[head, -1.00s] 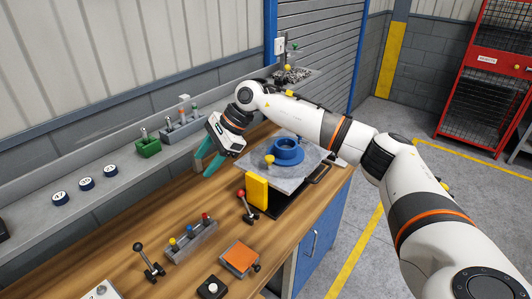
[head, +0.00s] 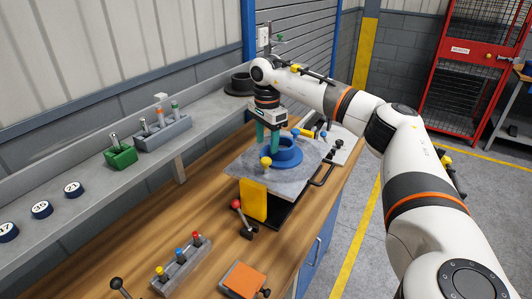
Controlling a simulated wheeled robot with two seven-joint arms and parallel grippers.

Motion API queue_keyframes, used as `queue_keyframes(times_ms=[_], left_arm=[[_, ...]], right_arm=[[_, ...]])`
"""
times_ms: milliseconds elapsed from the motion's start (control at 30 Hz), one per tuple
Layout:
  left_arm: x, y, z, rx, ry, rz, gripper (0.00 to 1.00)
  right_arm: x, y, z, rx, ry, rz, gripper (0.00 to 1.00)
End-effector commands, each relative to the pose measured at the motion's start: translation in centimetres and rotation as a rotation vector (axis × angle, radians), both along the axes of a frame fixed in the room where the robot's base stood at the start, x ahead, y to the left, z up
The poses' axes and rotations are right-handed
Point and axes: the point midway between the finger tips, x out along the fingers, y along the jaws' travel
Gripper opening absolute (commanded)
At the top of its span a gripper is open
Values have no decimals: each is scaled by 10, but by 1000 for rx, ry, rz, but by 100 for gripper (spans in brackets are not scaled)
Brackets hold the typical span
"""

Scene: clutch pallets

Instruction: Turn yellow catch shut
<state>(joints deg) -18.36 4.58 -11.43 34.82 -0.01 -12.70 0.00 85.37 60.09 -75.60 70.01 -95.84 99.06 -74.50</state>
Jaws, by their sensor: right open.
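A yellow knob (head: 266,162), which looks like the yellow catch, stands on the grey plate (head: 240,166) at the front left of a blue flanged ring (head: 284,152). A blue knob (head: 295,131) shows behind the ring. Whether the yellow catch is turned over the ring's flange is too small to tell. My right gripper (head: 267,148) points straight down over the plate's back left, just behind the yellow knob in the picture. Its teal fingers are apart with nothing between them. I cannot tell whether they touch the plate. My left gripper is out of view.
A yellow block (head: 253,201) stands below the plate's front edge, near a red-knobbed lever (head: 241,215). A black handle (head: 324,172) juts out at the plate's right. A rack of coloured pegs (head: 181,265) and an orange pad (head: 244,280) lie in front. Bare wood lies to the left.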

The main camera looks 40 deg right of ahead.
Motion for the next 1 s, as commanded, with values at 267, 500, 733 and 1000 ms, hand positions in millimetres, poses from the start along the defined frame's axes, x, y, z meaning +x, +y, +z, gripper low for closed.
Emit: queue_keyframes(times_ms=[267, 500, 733, 1000], left_arm=[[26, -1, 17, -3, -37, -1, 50], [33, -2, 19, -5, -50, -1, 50], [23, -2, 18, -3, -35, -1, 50], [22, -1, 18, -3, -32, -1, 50]], right_arm=[[0, 0, -44, 0, 1, -1, 52], [0, 0, -57, 2, -1, 0, 52], [0, 1, -57, 2, -1, 0, 49], [0, 1, -57, 2, -1, -1, 8]])
